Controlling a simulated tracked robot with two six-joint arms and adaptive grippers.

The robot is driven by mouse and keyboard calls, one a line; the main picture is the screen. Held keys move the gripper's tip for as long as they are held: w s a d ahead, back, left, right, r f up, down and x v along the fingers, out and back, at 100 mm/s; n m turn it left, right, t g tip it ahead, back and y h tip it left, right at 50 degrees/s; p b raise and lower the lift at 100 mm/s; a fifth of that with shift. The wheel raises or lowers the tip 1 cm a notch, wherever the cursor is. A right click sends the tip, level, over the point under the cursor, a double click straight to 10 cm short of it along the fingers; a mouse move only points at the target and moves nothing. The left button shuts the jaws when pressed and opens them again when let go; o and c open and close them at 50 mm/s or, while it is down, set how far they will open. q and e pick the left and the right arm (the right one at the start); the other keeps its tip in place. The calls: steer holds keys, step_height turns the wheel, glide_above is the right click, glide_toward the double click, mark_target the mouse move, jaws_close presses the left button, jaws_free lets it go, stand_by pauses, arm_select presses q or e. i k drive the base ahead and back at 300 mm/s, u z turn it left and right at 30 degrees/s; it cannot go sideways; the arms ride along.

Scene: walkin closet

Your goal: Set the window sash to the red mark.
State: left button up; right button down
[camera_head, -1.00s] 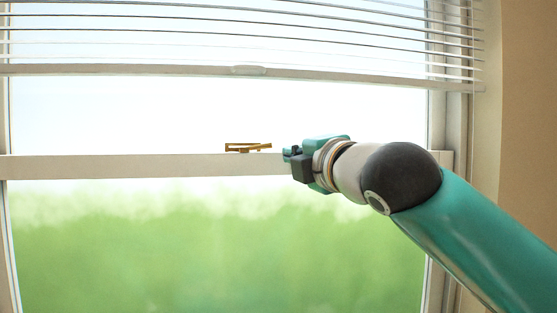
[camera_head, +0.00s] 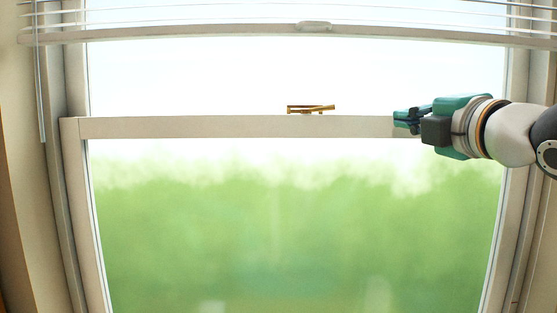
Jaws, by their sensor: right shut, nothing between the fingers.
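The window sash has a white horizontal rail (camera_head: 230,127) across the middle of the window. A brass latch (camera_head: 311,108) sits on top of this rail near its centre. My right gripper (camera_head: 399,119), teal and black, is shut and empty. It is at the rail's right part, well to the right of the latch, and covers the rail's right end. I cannot tell whether it touches the rail. I cannot make out a red mark clearly. My left gripper is out of view.
A raised blind with a white bottom rail (camera_head: 200,33) hangs above the sash. White window frame sides stand left (camera_head: 84,220) and right (camera_head: 507,220). The space in front of the rail left of my gripper is clear.

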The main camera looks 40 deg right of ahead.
mark_target(75, 133)
steer(key=k, duration=1)
